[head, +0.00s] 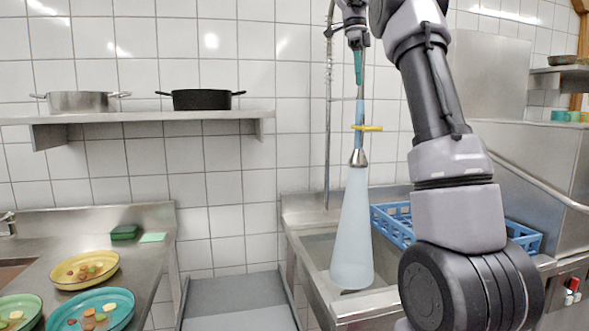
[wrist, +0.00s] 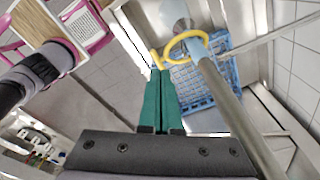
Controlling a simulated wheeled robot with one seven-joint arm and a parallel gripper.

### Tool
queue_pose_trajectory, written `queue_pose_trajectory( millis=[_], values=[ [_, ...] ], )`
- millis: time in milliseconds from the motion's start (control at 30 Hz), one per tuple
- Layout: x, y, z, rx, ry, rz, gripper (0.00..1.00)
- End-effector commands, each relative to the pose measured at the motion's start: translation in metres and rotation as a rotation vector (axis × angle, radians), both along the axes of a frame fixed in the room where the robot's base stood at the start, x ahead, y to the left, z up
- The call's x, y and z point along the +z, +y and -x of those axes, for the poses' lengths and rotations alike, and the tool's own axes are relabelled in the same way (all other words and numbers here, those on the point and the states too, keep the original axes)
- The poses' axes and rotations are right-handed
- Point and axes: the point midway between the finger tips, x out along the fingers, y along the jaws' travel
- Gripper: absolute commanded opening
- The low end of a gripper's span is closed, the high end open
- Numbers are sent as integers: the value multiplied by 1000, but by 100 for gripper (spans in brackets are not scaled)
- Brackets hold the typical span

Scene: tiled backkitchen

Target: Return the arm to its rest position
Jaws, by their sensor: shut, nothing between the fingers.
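My gripper (head: 358,80) is high in the head view, pointing down in front of the tiled wall. Its teal fingers also show in the wrist view (wrist: 160,72), pressed together with nothing between them. My arm rises on the right and bends over at the top, partly out of frame. A pre-rinse sprayer with a yellow ring (head: 367,128) and a pale cone (head: 352,230) hangs just below the fingertips in the head view. In the wrist view the yellow ring (wrist: 168,50) lies just beyond the fingertips; I cannot tell whether they touch.
A blue rack (head: 393,222) sits by the sink (head: 322,250). A shelf (head: 150,118) holds a steel pot (head: 80,102) and a black pot (head: 201,100). The left counter (head: 90,225) carries yellow (head: 112,274), teal (head: 115,308) and green plates with food. A metal pipe (wrist: 235,120) runs close beside the fingers.

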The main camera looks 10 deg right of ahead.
Motion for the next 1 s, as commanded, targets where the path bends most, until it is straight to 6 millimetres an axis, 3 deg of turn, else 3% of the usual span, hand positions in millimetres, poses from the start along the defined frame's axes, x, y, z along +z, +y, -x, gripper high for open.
queue_pose_trajectory(
  millis=[167, 333, 467, 667, 800, 1000],
  values=[
    [4, 3, 24, 154, -16, -10, 0],
    [-2, 17, 79, 532, -78, -26, 0],
    [-19, 37, 123, 835, -159, -20, 0],
    [-64, 75, 190, 1249, -314, 39, 0],
    [-106, 101, 235, 1484, -427, 125, 0],
    [-156, 122, 276, 1683, -535, 253, 0]
  ],
)
